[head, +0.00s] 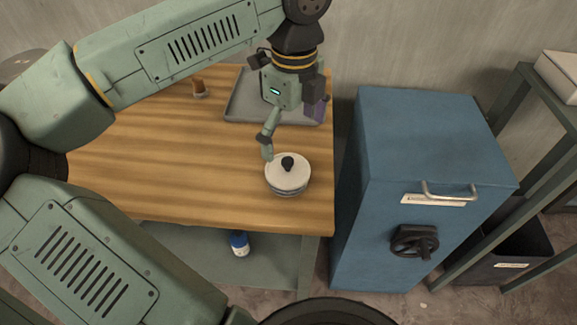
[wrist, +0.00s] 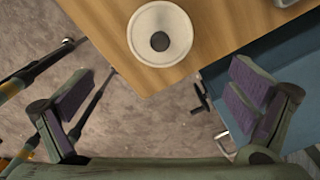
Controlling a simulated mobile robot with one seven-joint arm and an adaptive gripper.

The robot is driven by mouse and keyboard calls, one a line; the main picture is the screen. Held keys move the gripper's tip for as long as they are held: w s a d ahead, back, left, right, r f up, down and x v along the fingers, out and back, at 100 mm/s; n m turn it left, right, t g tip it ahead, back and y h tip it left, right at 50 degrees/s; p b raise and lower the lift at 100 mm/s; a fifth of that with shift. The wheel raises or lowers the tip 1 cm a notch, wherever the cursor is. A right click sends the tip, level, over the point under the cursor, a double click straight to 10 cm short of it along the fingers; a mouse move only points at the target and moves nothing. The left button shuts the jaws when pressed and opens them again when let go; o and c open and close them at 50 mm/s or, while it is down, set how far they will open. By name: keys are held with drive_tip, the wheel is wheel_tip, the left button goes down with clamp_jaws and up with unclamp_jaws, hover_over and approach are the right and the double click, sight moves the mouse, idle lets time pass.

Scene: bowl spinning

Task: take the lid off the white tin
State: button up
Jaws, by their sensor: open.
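The white tin (head: 289,192) stands upright near the front right corner of the wooden table. Its round white lid (head: 275,175) is on it, with a dark knob (head: 288,163) in the middle. The wrist view shows the lid (wrist: 142,35) from above at the top of the picture, its knob (wrist: 160,41) uncovered. My gripper (head: 292,127) is open and empty, above and behind the tin in the head view. Its fingers with purple pads (wrist: 165,92) are wide apart in the wrist view, and the lid is not between them.
A grey tray (head: 240,108) lies at the back of the table, partly hidden by my gripper. A small brown object (head: 199,89) is left of it. A blue cabinet (head: 425,130) with a handle and a dark handwheel (head: 413,241) stands close on the right. A blue-and-white bottle (head: 238,243) is below the tabletop.

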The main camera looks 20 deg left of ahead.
sight(291, 162)
wheel_tip(291, 162, down, 4)
drive_tip(key=shift+r+b, duration=0.2)
drive_tip(key=shift+b, duration=0.4)
drive_tip(key=f, duration=0.2)
drive_tip(key=f+b, duration=0.1)
drive_tip(key=f, duration=0.2)
drive_tip(key=shift+a, duration=0.2)
drive_tip(key=shift+r, duration=0.1)
drive_tip(key=shift+c, duration=0.2)
drive_tip(key=c, duration=1.4)
drive_tip(key=shift+b, duration=0.3)
drive_tip(key=shift+c, duration=0.4)
